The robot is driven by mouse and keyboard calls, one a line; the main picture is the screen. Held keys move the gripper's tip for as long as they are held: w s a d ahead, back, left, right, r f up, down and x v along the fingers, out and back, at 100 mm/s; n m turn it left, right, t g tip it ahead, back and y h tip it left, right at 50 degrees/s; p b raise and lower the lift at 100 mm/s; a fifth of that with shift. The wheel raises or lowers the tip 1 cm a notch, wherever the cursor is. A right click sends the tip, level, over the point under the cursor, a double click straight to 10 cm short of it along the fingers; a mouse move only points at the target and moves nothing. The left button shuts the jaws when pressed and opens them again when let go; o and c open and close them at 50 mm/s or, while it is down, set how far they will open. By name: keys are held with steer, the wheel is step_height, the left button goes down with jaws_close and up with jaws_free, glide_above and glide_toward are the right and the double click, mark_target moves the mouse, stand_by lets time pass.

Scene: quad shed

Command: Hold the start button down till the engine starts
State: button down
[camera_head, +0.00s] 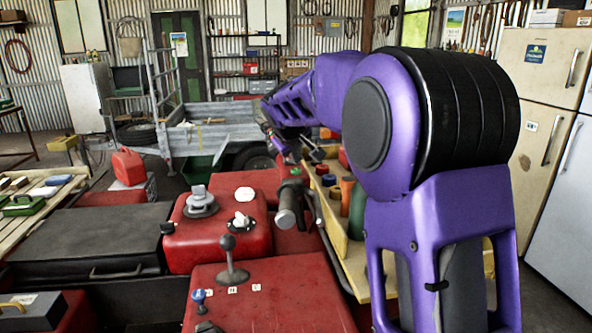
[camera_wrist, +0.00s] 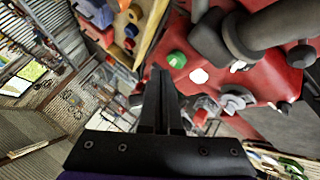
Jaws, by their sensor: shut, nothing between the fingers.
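What looks like the same green button (camera_head: 296,171) shows just beyond the grip in the head view. My gripper (camera_wrist: 161,73) is shut and empty, its dark fingertips appearing just beside the button in the wrist view. I cannot tell whether they touch it. In the head view, my gripper (camera_head: 314,153) is small at the end of my purple arm, beyond the grip.
A wooden tray (camera_head: 337,235) holding bottles and cans lies right of the grip. A gear lever (camera_head: 229,257) and a blue-topped knob (camera_head: 199,297) stand on the nearer red bodywork. A trailer (camera_head: 215,132) is behind.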

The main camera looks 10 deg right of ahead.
mark_target(296, 171)
steer(key=shift+f, duration=0.1)
stand_by(0.7)
steer(key=shift+f+b, duration=0.3)
steer(key=shift+b, duration=0.15)
steer(key=shift+f+b, duration=0.45)
steer(key=shift+f, duration=0.15)
stand_by(1.4)
steer(key=shift+r, duration=0.15)
stand_by(0.8)
steer(key=shift+r+p, duration=0.75)
steer(key=shift+r, duration=0.1)
step_height(296, 171, up, 3)
steer(key=shift+p, duration=1.15)
steer(key=shift+r, duration=1.05)
